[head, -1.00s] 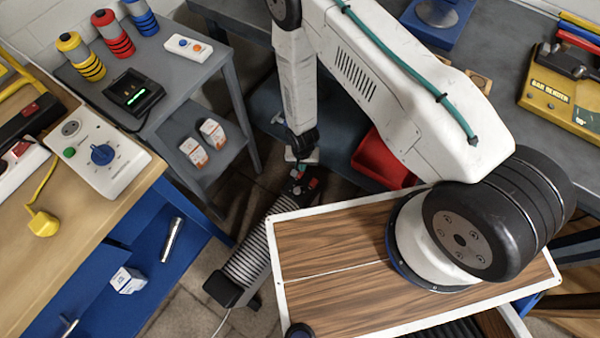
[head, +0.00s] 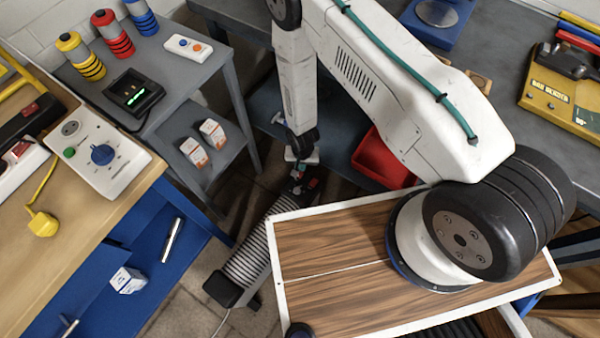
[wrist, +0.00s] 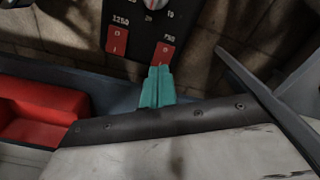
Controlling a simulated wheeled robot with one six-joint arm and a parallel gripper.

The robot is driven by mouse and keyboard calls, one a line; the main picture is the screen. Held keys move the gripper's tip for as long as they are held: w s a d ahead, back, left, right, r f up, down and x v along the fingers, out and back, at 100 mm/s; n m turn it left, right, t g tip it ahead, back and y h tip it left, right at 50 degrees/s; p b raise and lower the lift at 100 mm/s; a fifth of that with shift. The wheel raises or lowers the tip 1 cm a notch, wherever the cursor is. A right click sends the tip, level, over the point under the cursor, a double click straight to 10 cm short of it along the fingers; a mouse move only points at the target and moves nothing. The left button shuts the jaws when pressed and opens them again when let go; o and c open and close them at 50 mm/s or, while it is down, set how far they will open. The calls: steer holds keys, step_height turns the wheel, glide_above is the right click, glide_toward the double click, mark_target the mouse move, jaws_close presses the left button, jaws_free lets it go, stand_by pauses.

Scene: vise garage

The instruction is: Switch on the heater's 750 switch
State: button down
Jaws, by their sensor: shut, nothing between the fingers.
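The heater (head: 248,262) is a ribbed grey unit with black ends on the floor, left of the wooden-topped surface. Its dark control panel (wrist: 140,62) shows in the wrist view with a dial at the top edge. The red 1250 switch (wrist: 117,38) is on the left and the red 750 switch (wrist: 164,48) on the right, each marked 0 and I. My gripper (wrist: 157,84) has its teal fingers together and empty. Their tips overlap the 750 switch's lower edge in the picture; contact cannot be told. In the head view my gripper (head: 300,166) is small, over the panel end.
A red bin (head: 383,160) sits right of my gripper; it also shows at left in the wrist view (wrist: 40,105). A grey side table (head: 165,75) stands at left behind the heater. A wooden workbench (head: 85,215) with a blue shelf is at left.

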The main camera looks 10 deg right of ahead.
steer(key=shift+f, duration=0.9)
stand_by(0.3)
steer(key=shift+r, duration=3.55)
steer(key=shift+a, duration=0.1)
